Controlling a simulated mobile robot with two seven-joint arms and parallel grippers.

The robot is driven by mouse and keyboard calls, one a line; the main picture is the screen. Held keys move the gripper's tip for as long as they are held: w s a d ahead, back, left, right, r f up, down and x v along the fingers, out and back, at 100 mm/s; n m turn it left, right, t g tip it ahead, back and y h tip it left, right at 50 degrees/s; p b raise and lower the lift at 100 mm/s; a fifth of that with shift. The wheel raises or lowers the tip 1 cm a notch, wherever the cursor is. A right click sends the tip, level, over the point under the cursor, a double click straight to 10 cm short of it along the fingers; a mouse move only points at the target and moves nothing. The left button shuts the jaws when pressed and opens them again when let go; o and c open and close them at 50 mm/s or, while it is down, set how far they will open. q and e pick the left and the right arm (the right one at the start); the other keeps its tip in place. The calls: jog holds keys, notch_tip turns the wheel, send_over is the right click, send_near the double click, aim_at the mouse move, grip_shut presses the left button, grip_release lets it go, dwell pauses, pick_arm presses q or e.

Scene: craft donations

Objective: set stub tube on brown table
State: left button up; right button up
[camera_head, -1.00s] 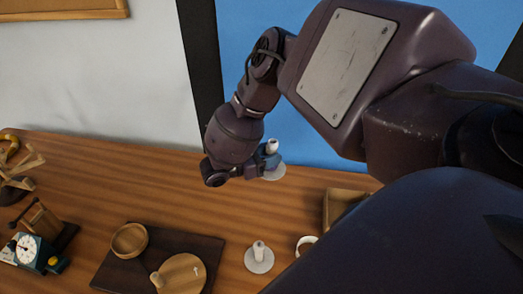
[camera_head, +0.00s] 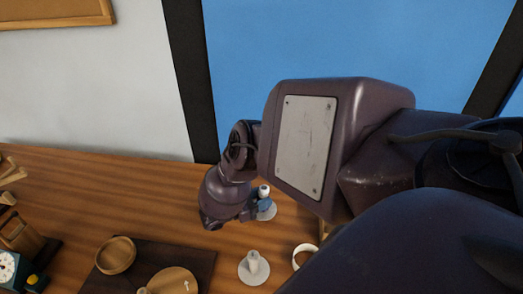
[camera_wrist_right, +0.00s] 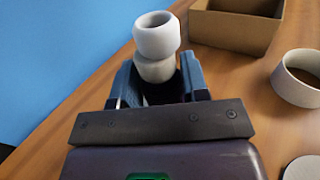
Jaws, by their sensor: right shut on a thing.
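My right gripper (camera_head: 262,203) is shut on a white, rounded stub piece that I take for the stub tube (camera_head: 264,190). In the right wrist view the stub tube (camera_wrist_right: 156,40) stands up between the gripper's fingers (camera_wrist_right: 160,85), with an open rim on top and a second rounded part below. In the head view a pale round disc (camera_head: 268,213) shows under it. The brown wooden table (camera_head: 130,190) lies beneath. I cannot tell whether the stub tube's foot touches it. My left gripper is not in view.
A similar white stub on a disc (camera_head: 254,264) stands nearer, by a white ring (camera_head: 303,254). An open cardboard box (camera_wrist_right: 235,28) is at the right. Bare table lies left of my gripper.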

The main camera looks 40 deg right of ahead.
aim_at(268, 214)
notch_tip(268, 214, down, 4)
jog(key=shift+r+b, duration=0.1)
jog(key=shift+b, duration=0.5)
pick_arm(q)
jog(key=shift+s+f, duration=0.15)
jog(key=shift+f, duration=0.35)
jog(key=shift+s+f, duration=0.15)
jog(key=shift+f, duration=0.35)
pick_arm(e)
jog(key=shift+r, duration=0.1)
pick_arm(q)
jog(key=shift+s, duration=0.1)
pick_arm(e)
jog(key=o, duration=0.4)
jog(key=shift+f, duration=0.2)
jog(key=o, duration=0.5)
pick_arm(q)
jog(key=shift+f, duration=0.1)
